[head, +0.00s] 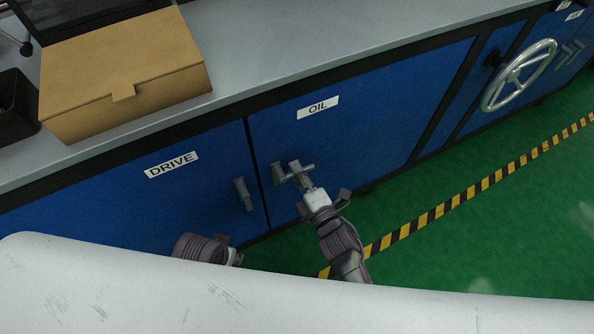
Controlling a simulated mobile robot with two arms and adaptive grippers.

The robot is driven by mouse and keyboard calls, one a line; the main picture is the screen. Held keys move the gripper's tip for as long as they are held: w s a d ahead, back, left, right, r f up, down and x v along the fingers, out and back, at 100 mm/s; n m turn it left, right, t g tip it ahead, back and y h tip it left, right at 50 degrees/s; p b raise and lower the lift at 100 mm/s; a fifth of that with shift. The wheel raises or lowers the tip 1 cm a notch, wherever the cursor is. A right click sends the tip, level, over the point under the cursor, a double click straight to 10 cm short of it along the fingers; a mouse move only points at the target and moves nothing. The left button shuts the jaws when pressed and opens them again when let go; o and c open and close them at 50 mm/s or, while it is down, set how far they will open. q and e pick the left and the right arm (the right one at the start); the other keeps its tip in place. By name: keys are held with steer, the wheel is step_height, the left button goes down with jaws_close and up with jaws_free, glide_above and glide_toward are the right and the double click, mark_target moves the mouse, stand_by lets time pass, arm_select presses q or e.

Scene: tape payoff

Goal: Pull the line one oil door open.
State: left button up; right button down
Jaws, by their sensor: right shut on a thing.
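The blue oil door (375,125), marked by a white OIL label (318,107), is in the middle of the head view. It looks flush with the cabinet front. Its grey handle (278,173) is near the door's left edge, partly covered by my gripper. My right gripper (297,176) is shut on this handle, reaching up from below. Part of my left arm shows at the lower left, in front of the drive door.
The blue drive door (110,205) with its own grey handle (243,194) adjoins on the left. A cardboard box (125,75) sits on the grey worktop (270,45). A handwheel (519,76) is at the right. Green floor with yellow-black tape (470,192) lies clear in front.

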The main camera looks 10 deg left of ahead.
steer(key=shift+s, duration=0.1)
stand_by(0.3)
arm_select(q)
steer(key=s+f+p, duration=0.4)
steer(key=s+f, duration=0.1)
steer(key=f, duration=0.7)
steer(key=shift+a+f+g, duration=0.3)
steer(key=shift+f+g, duration=0.05)
steer(key=shift+g, duration=0.05)
arm_select(e)
steer(key=s+d+n+g+y, duration=0.5)
steer(key=s+d, duration=0.9)
steer(key=d, duration=0.4)
steer(key=shift+s+d+g+y, duration=0.3)
steer(key=shift+g, duration=0.2)
steer(key=shift+f, duration=0.1)
steer(key=c, duration=1.1)
jaws_free()
steer(key=v, duration=1.2)
